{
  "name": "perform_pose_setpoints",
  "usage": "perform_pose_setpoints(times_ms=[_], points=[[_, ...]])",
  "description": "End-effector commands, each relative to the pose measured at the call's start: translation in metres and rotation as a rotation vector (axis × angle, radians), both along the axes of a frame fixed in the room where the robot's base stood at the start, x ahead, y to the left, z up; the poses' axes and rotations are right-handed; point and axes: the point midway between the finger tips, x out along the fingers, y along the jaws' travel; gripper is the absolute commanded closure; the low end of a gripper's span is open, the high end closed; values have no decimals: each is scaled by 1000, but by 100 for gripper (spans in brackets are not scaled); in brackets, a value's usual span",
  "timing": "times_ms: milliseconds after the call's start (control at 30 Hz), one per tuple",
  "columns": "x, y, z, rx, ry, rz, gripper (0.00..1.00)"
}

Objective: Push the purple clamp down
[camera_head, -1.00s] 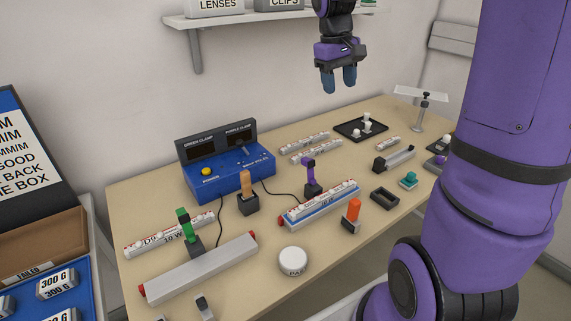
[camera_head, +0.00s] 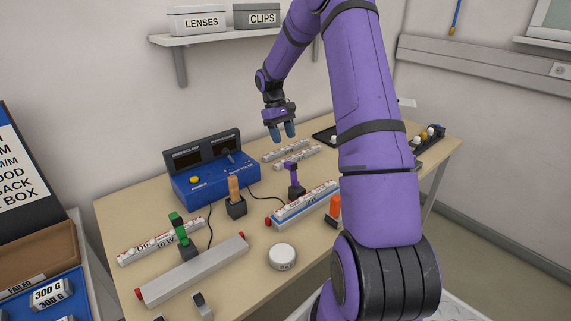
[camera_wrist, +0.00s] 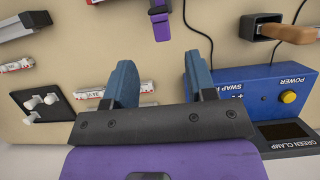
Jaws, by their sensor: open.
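The purple clamp (camera_head: 292,178) stands upright behind the blue-and-white long block (camera_head: 303,205) in the head view. In the wrist view the purple clamp (camera_wrist: 160,18) shows at the top, beyond the fingertips. My gripper (camera_head: 283,136) is above the back of the table, behind and slightly left of the purple clamp and higher than it. Its two blue fingers are apart with nothing between them; the gap also shows in the wrist view (camera_wrist: 162,85). The clamp's foot is partly cut off in the wrist view.
The blue control box (camera_head: 213,182) stands left of the clamp, close to my gripper. A wooden-handled lever (camera_head: 235,200), green clamp (camera_head: 180,232) and orange-handled piece (camera_head: 334,207) stand around. A white round container (camera_head: 282,257) sits in front. A shelf (camera_head: 180,42) is above.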

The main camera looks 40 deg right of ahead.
Motion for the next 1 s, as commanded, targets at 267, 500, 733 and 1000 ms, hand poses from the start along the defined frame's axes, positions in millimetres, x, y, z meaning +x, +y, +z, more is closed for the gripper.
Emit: perform_pose_setpoints(times_ms=[267,500,733,1000], points=[[-19,2,-43,3,3,0,49],[-32,3,-76,1,3,1,49],[-38,3,-90,1,1,1,49],[-38,3,-91,0,1,1,49]])
